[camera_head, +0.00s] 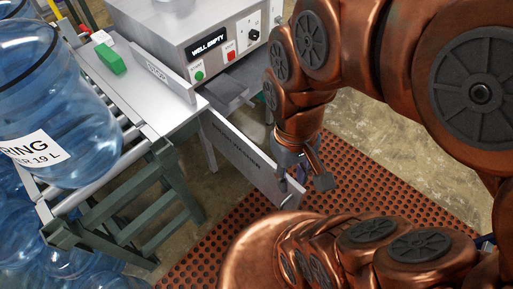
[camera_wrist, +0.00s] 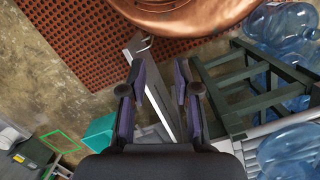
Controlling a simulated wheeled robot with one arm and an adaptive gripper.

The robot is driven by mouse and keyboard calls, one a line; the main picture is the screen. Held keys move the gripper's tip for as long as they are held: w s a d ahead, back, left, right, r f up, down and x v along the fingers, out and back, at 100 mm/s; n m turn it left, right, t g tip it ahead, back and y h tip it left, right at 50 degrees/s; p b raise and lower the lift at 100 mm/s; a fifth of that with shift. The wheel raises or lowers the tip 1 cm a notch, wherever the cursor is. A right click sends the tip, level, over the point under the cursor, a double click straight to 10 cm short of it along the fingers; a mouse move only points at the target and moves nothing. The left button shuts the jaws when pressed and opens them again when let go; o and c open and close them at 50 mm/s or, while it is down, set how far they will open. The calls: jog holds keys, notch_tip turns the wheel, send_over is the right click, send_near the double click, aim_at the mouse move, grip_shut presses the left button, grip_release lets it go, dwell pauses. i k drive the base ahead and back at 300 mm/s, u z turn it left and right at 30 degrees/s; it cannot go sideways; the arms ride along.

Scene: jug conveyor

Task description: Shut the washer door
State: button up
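The washer (camera_head: 210,40) is a grey metal box at the top of the head view, with a "WELL EMPTY" display and green and red buttons. Its door (camera_head: 238,152) stands open, a long grey panel with lettering that sticks out from the washer toward the lower right. My gripper (camera_head: 303,185) is at the door's free end. In the wrist view, my gripper (camera_wrist: 162,90) has its fingers apart, with the door's narrow edge (camera_wrist: 160,103) running between them. A hooked handle (camera_wrist: 143,44) shows just beyond the fingertips. I cannot tell whether the fingers touch the door.
A roller conveyor (camera_head: 133,135) on a green frame (camera_head: 140,205) stands left of the door, carrying a big blue water jug (camera_head: 70,105). A green block (camera_head: 110,59) lies near the washer. More jugs (camera_head: 75,262) sit below. A perforated red-brown mat (camera_head: 345,165) covers the floor under my gripper.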

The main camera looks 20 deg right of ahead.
aim_at(256, 166)
jog(key=z, duration=2.45)
jog(key=k, duration=1.2)
jog(key=u, duration=2.1)
